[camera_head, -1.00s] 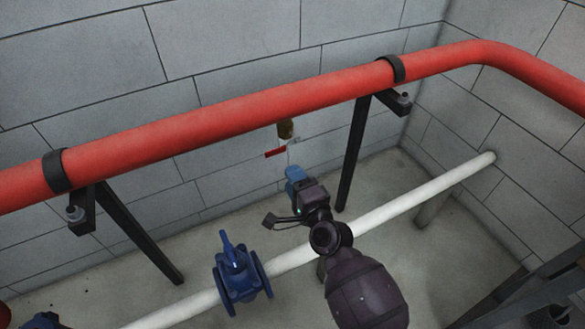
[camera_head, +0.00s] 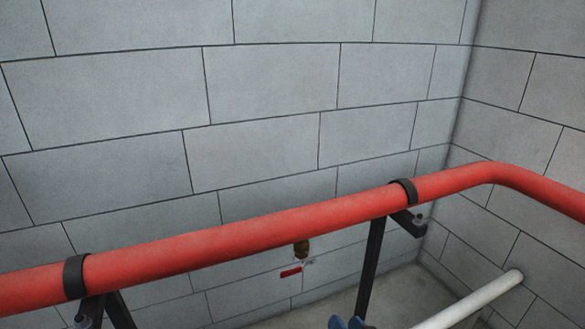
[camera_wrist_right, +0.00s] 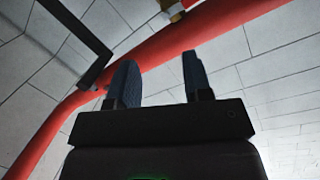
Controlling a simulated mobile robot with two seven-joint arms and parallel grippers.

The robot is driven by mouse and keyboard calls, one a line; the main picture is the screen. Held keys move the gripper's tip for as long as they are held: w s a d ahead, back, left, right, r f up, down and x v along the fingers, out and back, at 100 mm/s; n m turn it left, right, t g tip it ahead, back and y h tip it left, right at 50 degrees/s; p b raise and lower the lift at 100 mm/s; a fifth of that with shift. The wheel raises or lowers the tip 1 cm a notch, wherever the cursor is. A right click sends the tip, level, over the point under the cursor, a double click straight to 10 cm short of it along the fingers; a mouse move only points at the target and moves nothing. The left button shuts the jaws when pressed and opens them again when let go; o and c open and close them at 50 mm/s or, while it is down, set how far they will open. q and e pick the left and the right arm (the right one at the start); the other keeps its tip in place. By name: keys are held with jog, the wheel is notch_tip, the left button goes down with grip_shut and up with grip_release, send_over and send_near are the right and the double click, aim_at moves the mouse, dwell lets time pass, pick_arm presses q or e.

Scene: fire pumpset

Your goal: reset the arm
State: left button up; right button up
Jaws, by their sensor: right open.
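My right gripper (camera_head: 347,322) shows only as blue fingertips at the bottom edge of the head view, below the red pipe (camera_head: 250,232). In the right wrist view my right gripper (camera_wrist_right: 158,80) has its two blue fingers apart with nothing between them. The red pipe (camera_wrist_right: 170,45) runs diagonally beyond the fingertips there. My left gripper is in neither view.
A brass fitting with a red-handled valve (camera_head: 292,272) hangs under the red pipe. Black brackets (camera_head: 370,265) hold the pipe by the block wall (camera_head: 260,90). A white pipe (camera_head: 480,300) runs low at the right. The upper wall area is clear.

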jog(key=s+d+f+n+g+h+p, duration=0.1)
jog(key=s+d+f, duration=0.1)
jog(key=s+d, duration=0.3)
jog(key=s+d+f+n+g+h+p, duration=0.1)
jog(key=s+d, duration=0.4)
jog(key=s, duration=0.6)
jog(key=s+d+f+g+h+p, duration=0.2)
jog(key=s+d, duration=0.4)
jog(key=s, duration=0.3)
jog(key=shift+f+n+h, duration=0.4)
jog(key=shift+f+h, duration=0.2)
